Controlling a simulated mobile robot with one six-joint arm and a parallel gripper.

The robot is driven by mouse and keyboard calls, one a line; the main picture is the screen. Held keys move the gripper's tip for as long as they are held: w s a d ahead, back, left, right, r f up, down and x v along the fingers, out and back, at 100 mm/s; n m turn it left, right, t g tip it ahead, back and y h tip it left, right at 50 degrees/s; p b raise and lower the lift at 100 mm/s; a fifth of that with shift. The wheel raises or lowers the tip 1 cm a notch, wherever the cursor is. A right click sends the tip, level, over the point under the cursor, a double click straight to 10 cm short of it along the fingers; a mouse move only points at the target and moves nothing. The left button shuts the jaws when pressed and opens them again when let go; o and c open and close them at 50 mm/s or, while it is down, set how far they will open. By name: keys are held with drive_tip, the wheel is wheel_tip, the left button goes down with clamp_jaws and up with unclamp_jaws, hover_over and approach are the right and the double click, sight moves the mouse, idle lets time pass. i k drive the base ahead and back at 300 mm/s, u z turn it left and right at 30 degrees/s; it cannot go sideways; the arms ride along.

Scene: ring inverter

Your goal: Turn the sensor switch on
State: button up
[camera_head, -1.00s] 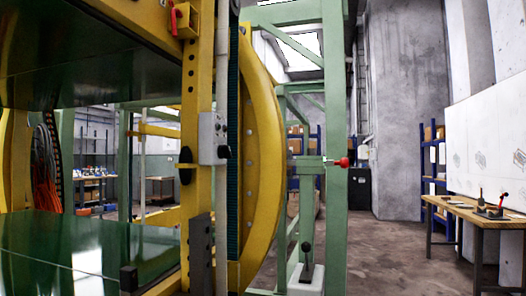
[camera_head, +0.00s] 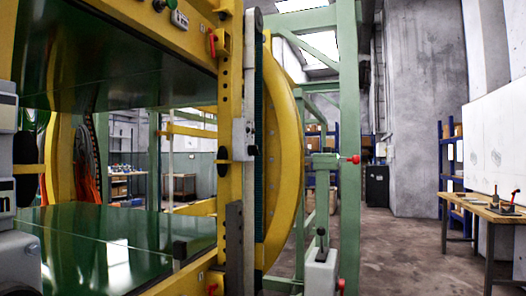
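I cannot tell for sure which part is the sensor switch. A small grey box with buttons (camera_head: 179,18) sits on the yellow top beam of the ring inverter (camera_head: 285,165). A red lever (camera_head: 212,43) is on the yellow post below and right of that box. A grey-white box (camera_head: 239,139) is mounted on the same post. A black-knobbed lever (camera_head: 321,238) stands on a light grey housing (camera_head: 320,271) at lower right. The on or off position of these parts is not readable.
A green deck (camera_head: 120,240) lies inside the frame under a second green panel. A green column (camera_head: 349,120) carries a red knob (camera_head: 355,159). A wooden workbench (camera_head: 490,212) stands at the right. Concrete floor (camera_head: 405,245) is free between column and bench.

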sight(253, 150)
drive_tip(key=i, duration=1)
drive_tip(key=u, duration=0.05)
